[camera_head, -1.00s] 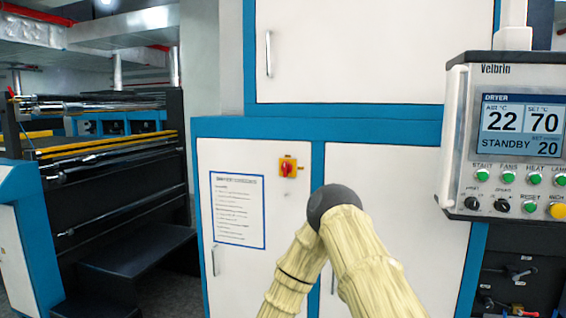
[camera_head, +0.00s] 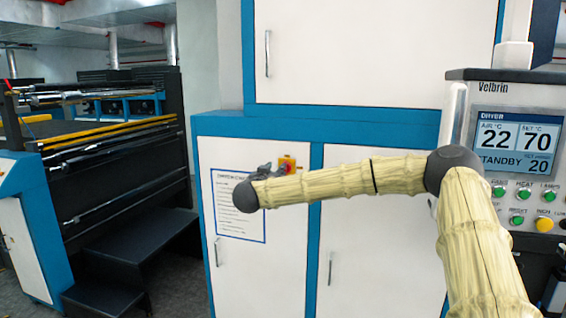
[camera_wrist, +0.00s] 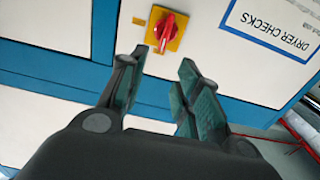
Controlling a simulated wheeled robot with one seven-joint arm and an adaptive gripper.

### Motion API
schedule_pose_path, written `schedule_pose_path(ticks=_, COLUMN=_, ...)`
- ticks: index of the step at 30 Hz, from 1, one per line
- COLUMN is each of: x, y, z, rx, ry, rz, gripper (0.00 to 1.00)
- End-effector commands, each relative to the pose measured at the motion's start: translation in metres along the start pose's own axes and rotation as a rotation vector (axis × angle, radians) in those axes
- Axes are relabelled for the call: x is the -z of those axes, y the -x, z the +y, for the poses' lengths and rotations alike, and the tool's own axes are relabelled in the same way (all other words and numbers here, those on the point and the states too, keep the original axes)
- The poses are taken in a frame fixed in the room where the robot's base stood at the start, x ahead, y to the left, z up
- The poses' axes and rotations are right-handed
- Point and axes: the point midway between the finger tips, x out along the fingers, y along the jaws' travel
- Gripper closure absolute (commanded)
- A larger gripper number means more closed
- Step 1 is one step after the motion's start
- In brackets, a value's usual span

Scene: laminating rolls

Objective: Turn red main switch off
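The red main switch (camera_head: 287,165) is a red rotary knob on a yellow plate on the white cabinet door. My arm partly covers its lower edge in the head view. In the wrist view the red knob (camera_wrist: 166,29) sits tilted on its yellow plate, beyond my fingertips and a little above the gap between them. My gripper (camera_wrist: 160,70) is open and empty, with its green-padded fingers apart and not touching the knob. In the head view my gripper (camera_head: 277,170) is small and dark beside the switch, and its fingers are hard to make out.
A blue-framed "Dryer checks" notice (camera_head: 238,222) is on the same door. Door handles (camera_head: 216,252) stick out below. The dryer control panel (camera_head: 515,150) stands at the right, close to my arm. A dark machine with steps (camera_head: 135,245) is at the left.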

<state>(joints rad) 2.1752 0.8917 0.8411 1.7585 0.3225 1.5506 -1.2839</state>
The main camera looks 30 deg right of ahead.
Motion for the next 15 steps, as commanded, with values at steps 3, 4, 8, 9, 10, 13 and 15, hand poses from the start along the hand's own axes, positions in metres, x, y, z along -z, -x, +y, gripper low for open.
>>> schedule_pose_path(ticks=3, x=0.001, y=-0.012, z=0.0, rx=0.0, ry=0.002, rz=-0.001, gripper=0.67)
schedule_pose_path(ticks=4, x=0.001, y=-0.016, z=0.0, rx=-0.001, ry=0.002, rz=-0.002, gripper=0.67)
schedule_pose_path(ticks=8, x=0.002, y=-0.035, z=0.0, rx=0.0, ry=0.002, rz=-0.002, gripper=0.67)
schedule_pose_path(ticks=9, x=0.002, y=-0.04, z=0.0, rx=0.0, ry=0.002, rz=-0.001, gripper=0.67)
schedule_pose_path(ticks=10, x=0.002, y=-0.045, z=0.0, rx=-0.001, ry=0.002, rz=-0.002, gripper=0.67)
schedule_pose_path(ticks=13, x=0.002, y=-0.06, z=0.0, rx=-0.001, ry=0.002, rz=-0.001, gripper=0.67)
schedule_pose_path(ticks=15, x=0.002, y=-0.069, z=-0.001, rx=0.001, ry=0.002, rz=-0.001, gripper=0.67)
